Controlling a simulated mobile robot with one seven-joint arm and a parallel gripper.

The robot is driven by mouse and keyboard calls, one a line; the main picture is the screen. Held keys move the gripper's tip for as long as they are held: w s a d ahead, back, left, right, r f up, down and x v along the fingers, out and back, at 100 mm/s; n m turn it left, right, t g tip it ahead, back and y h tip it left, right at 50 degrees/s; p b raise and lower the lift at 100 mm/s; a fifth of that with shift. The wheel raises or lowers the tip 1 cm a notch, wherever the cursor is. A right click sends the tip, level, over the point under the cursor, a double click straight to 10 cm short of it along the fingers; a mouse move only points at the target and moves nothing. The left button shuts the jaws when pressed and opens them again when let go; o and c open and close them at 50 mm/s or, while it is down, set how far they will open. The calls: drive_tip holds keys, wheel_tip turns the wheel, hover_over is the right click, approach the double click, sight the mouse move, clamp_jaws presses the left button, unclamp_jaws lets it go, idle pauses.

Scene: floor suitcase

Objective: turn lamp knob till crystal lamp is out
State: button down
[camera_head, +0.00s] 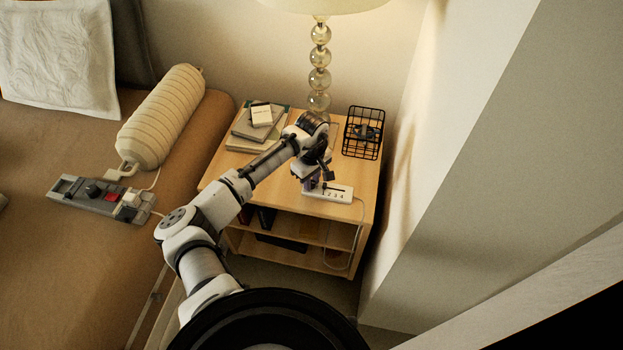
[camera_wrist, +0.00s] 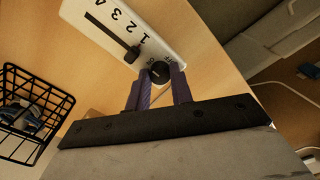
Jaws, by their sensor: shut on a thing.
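The crystal lamp (camera_head: 320,57), a stack of clear globes under a cream shade (camera_head: 322,4), stands at the back of the wooden nightstand (camera_head: 365,186). The shade is cut off at the top; it looks pale and warm, and the wall beside it is warmly lit. A white control box (camera_head: 343,194) with a slider and the numbers 1 to 4 lies near the nightstand's front. In the wrist view its black round knob (camera_wrist: 160,72) sits at one end, between the purple fingers. My gripper (camera_wrist: 161,82) is shut on this knob; the fingertips partly cover it.
Books and a small white box (camera_head: 261,115) lie at the nightstand's back left. A black wire basket (camera_head: 363,132) stands at its right. On the brown bed at left are a ribbed white cylinder (camera_head: 161,117) and a grey control panel (camera_head: 98,198). A wall bounds the right side.

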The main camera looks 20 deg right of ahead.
drive_tip(key=shift+s+r+m+p, duration=0.1)
drive_tip(key=shift+r+m+p, duration=0.2)
drive_tip(key=shift+p, duration=1.1)
drive_tip(key=m+p, duration=0.1)
drive_tip(key=p, duration=0.2)
drive_tip(key=shift+d, duration=0.1)
drive_tip(key=m+p, duration=0.2)
drive_tip(key=p, duration=0.1)
drive_tip(key=shift+f, duration=0.15)
drive_tip(key=m+p, duration=0.1)
drive_tip(key=m, duration=0.1)
drive_tip(key=shift+m+p, duration=0.3)
drive_tip(key=shift+p, duration=0.05)
drive_tip(key=m+p, duration=0.1)
drive_tip(key=m, duration=0.5)
drive_tip(key=shift+f, duration=0.1)
drive_tip(key=m, duration=0.5)
drive_tip(key=shift+m+p, duration=0.3)
drive_tip(key=shift+p, duration=0.05)
drive_tip(key=shift+w, duration=0.2)
drive_tip(key=c, duration=1.2)
unclamp_jaws()
drive_tip(key=shift+c, duration=0.2)
